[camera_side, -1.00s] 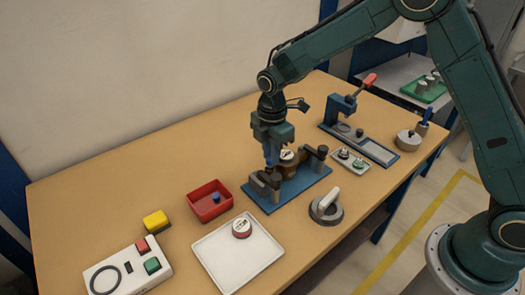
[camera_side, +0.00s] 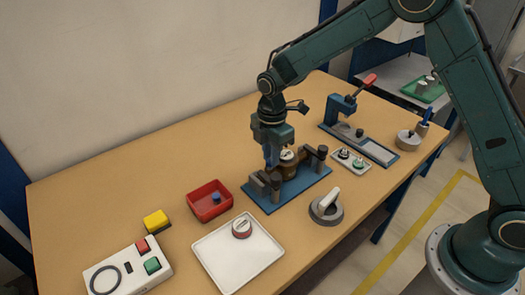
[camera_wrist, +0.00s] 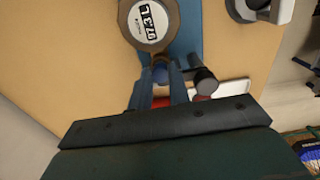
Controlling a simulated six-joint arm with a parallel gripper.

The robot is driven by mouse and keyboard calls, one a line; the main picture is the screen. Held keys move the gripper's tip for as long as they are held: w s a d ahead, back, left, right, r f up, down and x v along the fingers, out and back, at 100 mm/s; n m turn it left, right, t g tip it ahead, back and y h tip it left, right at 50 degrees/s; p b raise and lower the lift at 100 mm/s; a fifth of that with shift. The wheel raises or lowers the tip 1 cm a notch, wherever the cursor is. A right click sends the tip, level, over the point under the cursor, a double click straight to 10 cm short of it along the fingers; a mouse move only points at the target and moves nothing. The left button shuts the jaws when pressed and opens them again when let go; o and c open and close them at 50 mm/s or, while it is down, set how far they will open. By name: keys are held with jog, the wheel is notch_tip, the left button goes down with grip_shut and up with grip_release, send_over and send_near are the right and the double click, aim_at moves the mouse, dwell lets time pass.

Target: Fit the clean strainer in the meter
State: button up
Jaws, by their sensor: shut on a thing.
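The meter (camera_side: 288,159) is a brass-brown body with a pale round dial, held in a blue bench fixture (camera_side: 312,186) between dark clamps. In the wrist view the meter (camera_wrist: 150,20) shows its dial reading 97.3 L at the top. My gripper (camera_side: 271,163) points down right beside the meter, on its left side.
A red bin (camera_side: 226,206) holds a small blue part (camera_side: 215,197). A grey round tool (camera_side: 326,209) stands in front of the fixture. A small tray (camera_side: 350,160) and a blue press (camera_side: 342,108) stand right.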

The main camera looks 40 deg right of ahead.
jog(key=shift+f, duration=0.45)
dwell(0.3)
jog(key=o, duration=1.1)
jog(key=shift+r, duration=0.1)
jog(key=shift+r, duration=3.4)
jog(key=shift+r, duration=0.1)
